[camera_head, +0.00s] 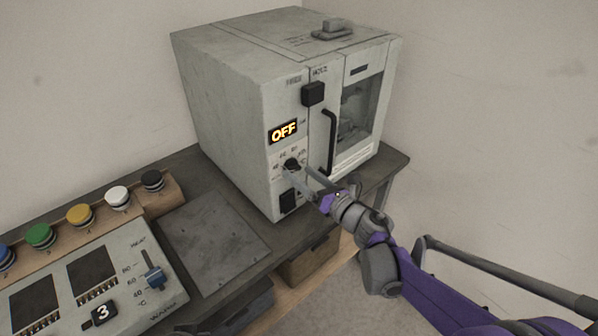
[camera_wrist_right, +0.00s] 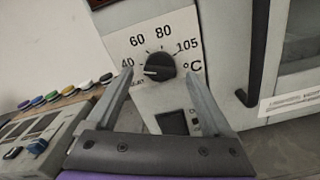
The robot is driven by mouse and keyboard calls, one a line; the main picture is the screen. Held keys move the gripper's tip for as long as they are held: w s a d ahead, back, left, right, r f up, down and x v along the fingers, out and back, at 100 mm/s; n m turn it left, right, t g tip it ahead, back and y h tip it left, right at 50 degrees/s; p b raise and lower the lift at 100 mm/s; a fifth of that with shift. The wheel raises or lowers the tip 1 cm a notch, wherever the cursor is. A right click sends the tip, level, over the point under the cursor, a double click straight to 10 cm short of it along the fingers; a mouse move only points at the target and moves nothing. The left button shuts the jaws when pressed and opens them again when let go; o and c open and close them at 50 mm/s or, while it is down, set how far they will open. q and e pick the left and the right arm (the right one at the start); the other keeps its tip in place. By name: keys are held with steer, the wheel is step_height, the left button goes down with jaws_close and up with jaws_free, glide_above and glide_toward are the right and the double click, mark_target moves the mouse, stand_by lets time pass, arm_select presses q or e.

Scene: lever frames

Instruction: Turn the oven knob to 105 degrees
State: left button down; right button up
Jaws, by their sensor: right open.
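The oven (camera_head: 235,105) is a large pale grey box on the table, and its display (camera_head: 283,132) reads OFF. The black oven knob (camera_head: 291,164) sits below the display. In the right wrist view the knob (camera_wrist_right: 159,66) shows between the fingers, with a dial marked 40, 60, 80 and 105 °C; its pointer faces lower left, below the 40 mark. My right gripper (camera_head: 302,172) is open in front of the knob. In the right wrist view its fingers (camera_wrist_right: 160,82) are spread to either side, apart from the knob. My left gripper is not visible.
A black door handle (camera_head: 329,142) stands right of the knob. A black switch (camera_head: 290,201) is below it. A warmer panel (camera_head: 90,280) with a slider and a row of coloured buttons (camera_head: 79,215) lie left. A flat grey plate (camera_head: 212,250) is in front.

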steer(key=shift+x, duration=0.8)
jaws_close()
